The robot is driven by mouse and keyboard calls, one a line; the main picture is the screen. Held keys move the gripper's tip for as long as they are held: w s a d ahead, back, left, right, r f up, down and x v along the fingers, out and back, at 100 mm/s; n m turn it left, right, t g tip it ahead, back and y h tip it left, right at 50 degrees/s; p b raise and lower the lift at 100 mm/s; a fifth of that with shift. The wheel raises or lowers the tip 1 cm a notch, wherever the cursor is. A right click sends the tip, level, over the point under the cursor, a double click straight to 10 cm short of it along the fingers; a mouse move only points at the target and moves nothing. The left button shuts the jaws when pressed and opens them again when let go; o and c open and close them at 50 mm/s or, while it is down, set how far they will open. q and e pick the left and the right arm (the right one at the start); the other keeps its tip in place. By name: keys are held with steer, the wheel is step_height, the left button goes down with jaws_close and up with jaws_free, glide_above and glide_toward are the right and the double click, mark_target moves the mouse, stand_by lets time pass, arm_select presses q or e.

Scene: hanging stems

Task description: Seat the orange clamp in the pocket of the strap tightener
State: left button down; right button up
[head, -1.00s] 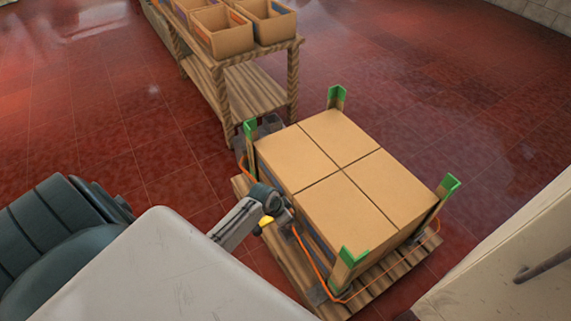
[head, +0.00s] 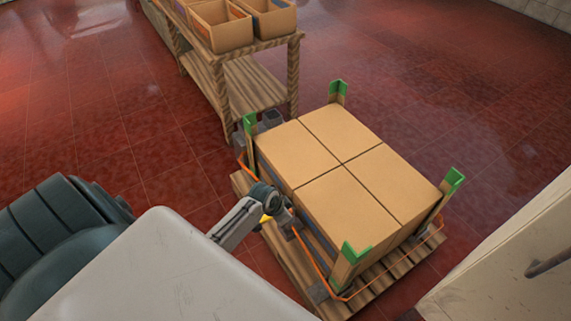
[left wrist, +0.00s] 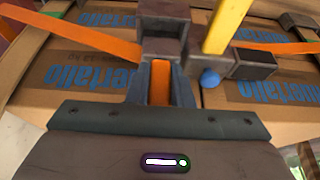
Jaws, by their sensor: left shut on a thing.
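The orange clamp (left wrist: 161,82) sits between the fingers of my left gripper (left wrist: 160,88), which is shut on it. In the left wrist view the strap tightener is a dark blocky body (left wrist: 166,48) with a yellow lever (left wrist: 225,24) and a blue knob (left wrist: 210,77). The clamp's far end is right at the near face of the dark body; I cannot tell whether it is inside the pocket. In the head view my left gripper (head: 288,218) is at the near-left side of the box stack, hiding most of the tightener. My right gripper is not in view.
An orange strap (left wrist: 85,35) runs around the stacked cardboard boxes (head: 345,165) on a wooden pallet (head: 375,283). Green corner guards (head: 355,254) stand at the stack's corners. A wooden table (head: 252,85) with open boxes stands behind. A pale panel (head: 500,255) is at right.

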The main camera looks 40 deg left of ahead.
arm_select(q)
steer(key=shift+f, duration=0.2)
steer(key=shift+f+b, duration=1.5)
steer(key=shift+f, duration=1)
steer(key=shift+f, duration=0.3)
steer(key=c, duration=1.2)
jaws_free()
steer(key=p+v, duration=0.2)
steer(key=v, duration=0.8)
steer(key=shift+s+r, duration=0.2)
steer(key=shift+r, duration=0.15)
steer(key=shift+a, duration=0.1)
